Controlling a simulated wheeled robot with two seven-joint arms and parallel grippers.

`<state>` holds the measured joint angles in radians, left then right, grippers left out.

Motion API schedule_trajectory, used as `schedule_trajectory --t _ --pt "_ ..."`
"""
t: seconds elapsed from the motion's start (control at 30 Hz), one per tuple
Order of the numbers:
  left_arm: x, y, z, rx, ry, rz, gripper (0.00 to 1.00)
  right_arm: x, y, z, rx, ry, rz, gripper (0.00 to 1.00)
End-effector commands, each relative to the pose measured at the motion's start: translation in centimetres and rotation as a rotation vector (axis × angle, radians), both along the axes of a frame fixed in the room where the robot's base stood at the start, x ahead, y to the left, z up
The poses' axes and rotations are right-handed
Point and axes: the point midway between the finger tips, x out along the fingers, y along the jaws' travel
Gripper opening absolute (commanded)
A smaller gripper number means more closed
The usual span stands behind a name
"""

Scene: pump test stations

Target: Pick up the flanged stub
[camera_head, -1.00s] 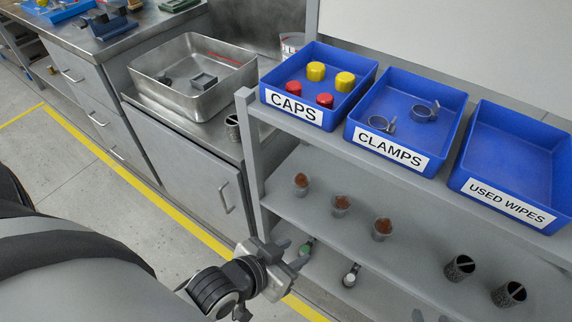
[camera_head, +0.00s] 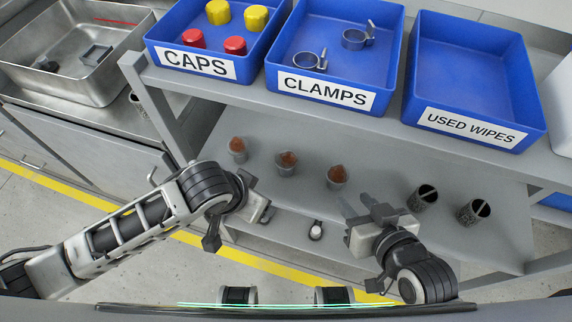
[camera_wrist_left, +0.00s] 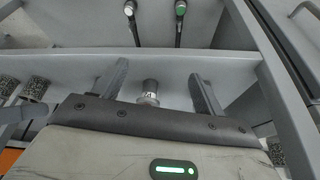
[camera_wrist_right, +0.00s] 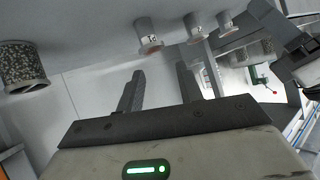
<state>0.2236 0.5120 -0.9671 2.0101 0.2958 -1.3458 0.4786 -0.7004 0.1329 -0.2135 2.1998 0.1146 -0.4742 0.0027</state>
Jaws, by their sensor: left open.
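Three small grey stub-like cups with brown tops stand in a row on the middle shelf (camera_head: 240,125): left (camera_head: 237,150), middle (camera_head: 287,163) and right (camera_head: 337,177). I cannot tell from the head view which is flanged. My left gripper (camera_head: 262,198) is open and empty, in front of the row. In the left wrist view, a short metallic stub with a wider rim and a label (camera_wrist_left: 149,92) shows between and beyond its open fingers. My right gripper (camera_head: 357,203) is open and empty, near the right cup. The right wrist view shows three cups, the nearest labelled (camera_wrist_right: 148,37).
Two dark mesh cylinders (camera_head: 423,197) (camera_head: 474,211) stand right of my right gripper. Blue bins for caps (camera_head: 197,63), clamps (camera_head: 327,93) and used wipes (camera_head: 470,130) sit on the upper shelf above. A white-tipped item (camera_head: 316,230) lies lower down.

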Motion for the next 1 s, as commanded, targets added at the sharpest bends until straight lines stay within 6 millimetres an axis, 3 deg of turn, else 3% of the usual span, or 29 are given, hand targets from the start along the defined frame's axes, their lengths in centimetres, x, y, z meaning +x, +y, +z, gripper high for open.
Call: schedule_trajectory --t 0.4,0.7,1.0 --pt "7.2 -4.8 0.1 -0.004 -0.003 -0.003 0.71 0.1 -0.1 -0.6 -0.002 -0.009 -0.001 0.36" --pt "9.2 -6.2 0.1 -0.006 -0.002 -0.002 0.71 0.2 0.0 -0.3 -0.001 -0.022 0.0 0.36" --pt "10.5 -7.0 -4.2 -0.003 -0.001 -0.003 0.71 0.2 0.0 -1.4 -0.007 -0.028 0.003 0.36"
